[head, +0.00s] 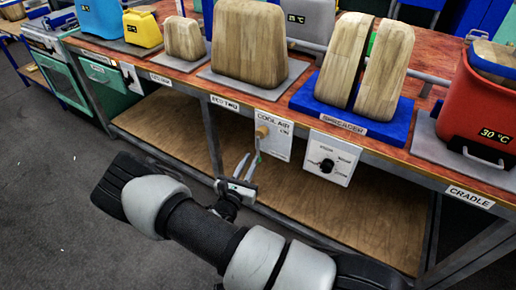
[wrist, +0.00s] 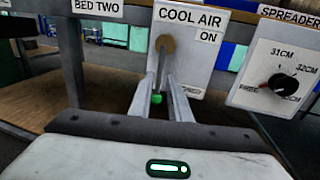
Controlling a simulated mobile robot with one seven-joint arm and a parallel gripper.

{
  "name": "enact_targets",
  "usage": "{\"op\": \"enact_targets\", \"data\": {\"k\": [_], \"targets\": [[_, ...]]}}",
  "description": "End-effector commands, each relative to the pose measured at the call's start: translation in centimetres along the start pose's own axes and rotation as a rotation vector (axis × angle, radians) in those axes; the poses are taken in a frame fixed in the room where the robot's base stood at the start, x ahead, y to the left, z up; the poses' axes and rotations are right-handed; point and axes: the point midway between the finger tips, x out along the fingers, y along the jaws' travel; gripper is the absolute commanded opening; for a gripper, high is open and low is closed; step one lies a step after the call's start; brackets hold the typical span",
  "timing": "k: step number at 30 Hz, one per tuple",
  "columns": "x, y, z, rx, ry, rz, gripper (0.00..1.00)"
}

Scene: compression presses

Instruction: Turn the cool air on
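The COOL AIR panel (head: 273,135) is a white plate on the bench's front edge; it also shows in the wrist view (wrist: 190,45). It has a round brownish pivot (wrist: 166,43) with a thin grey lever (wrist: 161,68) hanging down to a green tip (wrist: 157,98). The word ON is to the right of the pivot. My gripper (head: 248,166) is in front of and below the panel. In the wrist view my gripper (wrist: 161,82) has its fingers apart, one on each side of the lever and green tip. I cannot tell whether either finger touches it.
The SPREADER dial panel (head: 328,160) hangs just right, with a black knob (wrist: 282,84). Above, wooden press blocks (head: 248,42) stand on the bench, and a red container (head: 478,105) is at the right. A wooden lower shelf (head: 170,125) lies below. Open floor is at the left.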

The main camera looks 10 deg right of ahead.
Motion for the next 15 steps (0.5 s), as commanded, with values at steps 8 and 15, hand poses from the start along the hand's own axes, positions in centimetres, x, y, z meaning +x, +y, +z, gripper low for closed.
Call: {"op": "enact_targets", "data": {"k": [8, 15], "targets": [[5.7, -0.1, -0.1, 0.001, -0.002, -0.002, 0.17], [7.9, 0.0, 0.0, 0.001, 0.000, -0.001, 0.17]]}}
